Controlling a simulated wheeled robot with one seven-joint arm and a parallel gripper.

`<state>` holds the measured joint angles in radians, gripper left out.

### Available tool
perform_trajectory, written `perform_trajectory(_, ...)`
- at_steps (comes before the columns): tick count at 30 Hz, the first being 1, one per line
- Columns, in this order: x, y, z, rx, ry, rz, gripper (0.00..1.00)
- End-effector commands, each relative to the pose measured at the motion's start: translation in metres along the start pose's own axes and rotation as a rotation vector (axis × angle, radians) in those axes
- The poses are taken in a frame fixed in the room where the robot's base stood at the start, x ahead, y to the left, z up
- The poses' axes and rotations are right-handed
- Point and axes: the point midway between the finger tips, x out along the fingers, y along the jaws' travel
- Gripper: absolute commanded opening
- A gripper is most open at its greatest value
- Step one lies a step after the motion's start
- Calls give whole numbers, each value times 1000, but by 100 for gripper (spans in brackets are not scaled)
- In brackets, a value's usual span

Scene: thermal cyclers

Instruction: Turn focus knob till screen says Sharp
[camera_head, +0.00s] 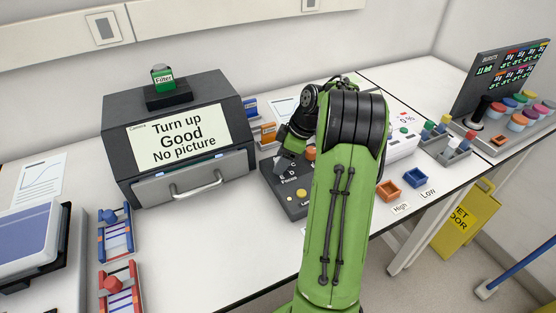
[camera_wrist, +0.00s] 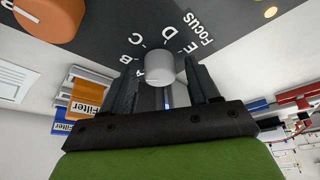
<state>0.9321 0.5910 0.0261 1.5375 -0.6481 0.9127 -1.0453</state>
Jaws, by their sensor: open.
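The focus knob (camera_wrist: 159,68) is a pale grey round knob on a dark panel, with the word Focus and letters A to E around it in the wrist view. My gripper (camera_wrist: 161,80) is open, with one dark finger on each side of the knob; I cannot tell whether they touch it. In the head view my gripper (camera_head: 287,163) is over the dark control box (camera_head: 272,187) and hides the knob. The screen (camera_head: 178,134) on the dark camera unit reads "Turn up", "Good", "No picture".
An orange knob (camera_wrist: 47,18) is beside the focus dial, and a yellow button (camera_head: 301,193) is near the box's front. Filter boxes (camera_head: 267,133) stand behind.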

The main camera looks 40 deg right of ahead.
Motion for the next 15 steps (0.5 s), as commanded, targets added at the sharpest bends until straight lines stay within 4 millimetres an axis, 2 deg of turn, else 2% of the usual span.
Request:
perform_trajectory(1, 0, 0, 0, 0, 0, 0, 59)
perform_trajectory(12, -1, 0, -1, 0, 0, 0, 4)
perform_trajectory(15, -1, 0, -1, 3, 0, 1, 4)
